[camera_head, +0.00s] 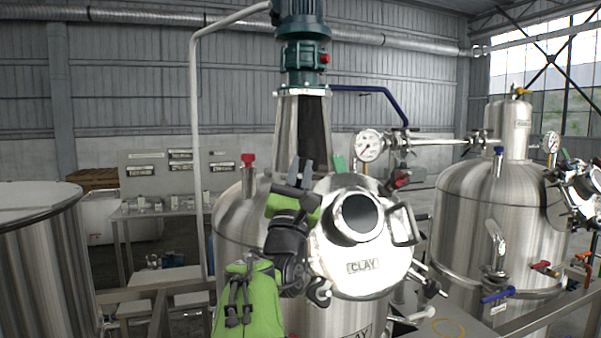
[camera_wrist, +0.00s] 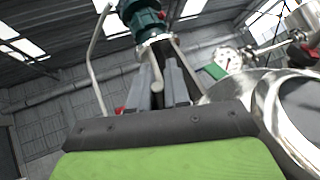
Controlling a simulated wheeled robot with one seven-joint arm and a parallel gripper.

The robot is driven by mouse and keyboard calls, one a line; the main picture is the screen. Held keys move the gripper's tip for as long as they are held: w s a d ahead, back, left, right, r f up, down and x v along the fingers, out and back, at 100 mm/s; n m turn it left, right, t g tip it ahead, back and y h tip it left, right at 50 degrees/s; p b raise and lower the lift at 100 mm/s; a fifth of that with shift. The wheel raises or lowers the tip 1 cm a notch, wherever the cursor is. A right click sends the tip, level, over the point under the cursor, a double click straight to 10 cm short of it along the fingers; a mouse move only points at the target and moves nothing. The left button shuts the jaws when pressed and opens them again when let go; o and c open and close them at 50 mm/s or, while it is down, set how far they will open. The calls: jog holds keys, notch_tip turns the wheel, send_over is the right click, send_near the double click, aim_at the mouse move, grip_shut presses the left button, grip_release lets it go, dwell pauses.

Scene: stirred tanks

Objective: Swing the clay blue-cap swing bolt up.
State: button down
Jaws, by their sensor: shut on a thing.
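The round steel hatch lid marked CLAY (camera_head: 362,267) is closed on the front of the middle tank, with a round sight glass (camera_head: 360,213) in it. My gripper (camera_head: 301,172) points up at the lid's upper left edge. In the wrist view its two grey fingers (camera_wrist: 157,80) are closed around a thin upright pale rod (camera_wrist: 157,72), which looks like the swing bolt. I cannot make out its blue cap. A green-capped part (camera_head: 339,164) stands at the lid's top, and a red-capped one (camera_head: 402,179) at its upper right.
A red-capped fitting (camera_head: 248,161) and a tall pipe (camera_head: 196,150) stand left of my arm. A pressure gauge (camera_head: 369,146) stands above the lid.

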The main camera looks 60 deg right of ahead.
jog(key=shift+s+f+m+b, duration=0.4)
jog(key=shift+m+b, duration=0.1)
jog(key=shift+b, duration=0.15)
jog(key=shift+s+d+m+h, duration=0.2)
jog(key=shift+m+h, duration=0.1)
jog(key=c, duration=1.2)
grip_release()
